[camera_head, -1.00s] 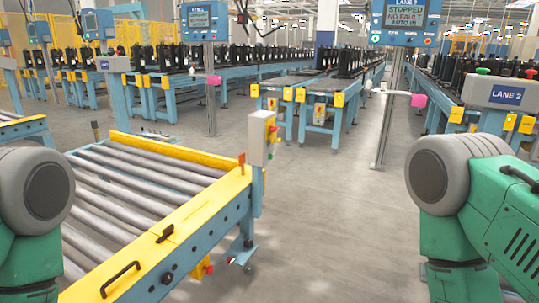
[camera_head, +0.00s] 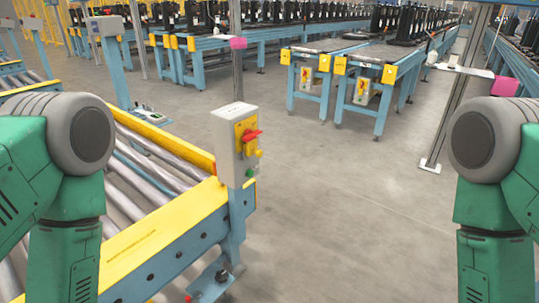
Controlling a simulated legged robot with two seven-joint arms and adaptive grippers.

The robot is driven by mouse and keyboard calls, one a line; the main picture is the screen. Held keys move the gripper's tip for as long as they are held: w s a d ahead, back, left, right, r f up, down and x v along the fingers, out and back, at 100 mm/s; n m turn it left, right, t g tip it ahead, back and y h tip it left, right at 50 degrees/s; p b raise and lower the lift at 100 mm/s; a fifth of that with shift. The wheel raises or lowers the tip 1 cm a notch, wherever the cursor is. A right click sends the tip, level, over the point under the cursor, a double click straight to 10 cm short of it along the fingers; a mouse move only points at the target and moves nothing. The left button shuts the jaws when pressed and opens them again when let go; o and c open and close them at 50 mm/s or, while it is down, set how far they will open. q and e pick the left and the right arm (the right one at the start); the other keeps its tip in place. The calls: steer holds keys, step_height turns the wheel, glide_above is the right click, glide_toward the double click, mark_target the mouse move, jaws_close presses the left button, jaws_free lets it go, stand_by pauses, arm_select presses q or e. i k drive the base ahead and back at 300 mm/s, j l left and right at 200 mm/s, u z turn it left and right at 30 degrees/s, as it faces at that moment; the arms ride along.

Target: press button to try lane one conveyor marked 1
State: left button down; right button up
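A roller conveyor (camera_head: 150,245) with a yellow and blue frame lies at the left, partly hidden behind my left arm. The box has a red switch on a yellow plate (camera_head: 247,134) and a green button (camera_head: 250,172) below. Another grey box (camera_head: 105,26) stands on a blue post at the upper left, too small to read. No marking "1" can be read. Both my arms show at the sides, but neither gripper is in view.
Blue conveyor tables with yellow end plates (camera_head: 340,66) and black compressors (camera_head: 411,24) stand at the back. A metal stand (camera_head: 455,110) with a pink block (camera_head: 504,87) is at the right.

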mark_target(249, 173)
steer(key=i+l+u, duration=0.1)
steer(key=i+l, duration=0.65)
